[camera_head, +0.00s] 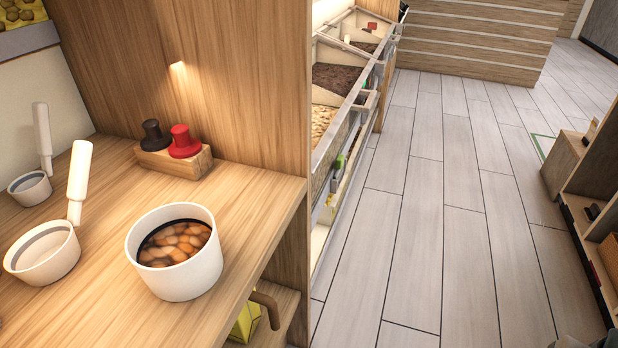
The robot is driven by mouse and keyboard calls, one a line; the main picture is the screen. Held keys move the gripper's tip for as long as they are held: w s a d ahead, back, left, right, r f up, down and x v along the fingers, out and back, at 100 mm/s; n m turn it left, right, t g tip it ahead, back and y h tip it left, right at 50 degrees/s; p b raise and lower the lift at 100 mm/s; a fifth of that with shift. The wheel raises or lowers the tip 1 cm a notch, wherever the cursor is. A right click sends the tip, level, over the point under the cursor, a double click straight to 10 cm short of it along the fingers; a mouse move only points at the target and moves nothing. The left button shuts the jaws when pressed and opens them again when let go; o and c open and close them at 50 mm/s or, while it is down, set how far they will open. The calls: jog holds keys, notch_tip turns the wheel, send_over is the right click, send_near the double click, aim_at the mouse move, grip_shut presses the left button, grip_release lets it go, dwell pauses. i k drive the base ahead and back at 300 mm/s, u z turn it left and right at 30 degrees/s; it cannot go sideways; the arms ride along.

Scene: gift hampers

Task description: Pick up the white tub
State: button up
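A white tub (177,275) stands upright on a wooden shelf (255,215), near the shelf's right front edge. It is round and open at the top, and holds brown, bean-like pieces in dark liquid. A white scoop or small pan (45,262) with an upright handle is to its left, a little apart from it. My gripper is not in this view.
A wooden block with a black knob and a red knob (184,143) sits behind the tub. Another white scoop (31,188) is farther back left. A yellow object (246,320) is on a lower shelf. Bins of loose goods (338,80) and clear floor (430,200) lie to the right.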

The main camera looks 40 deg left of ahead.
aim_at(175, 248)
jog(key=i, duration=1.15)
jog(key=u, duration=2.65)
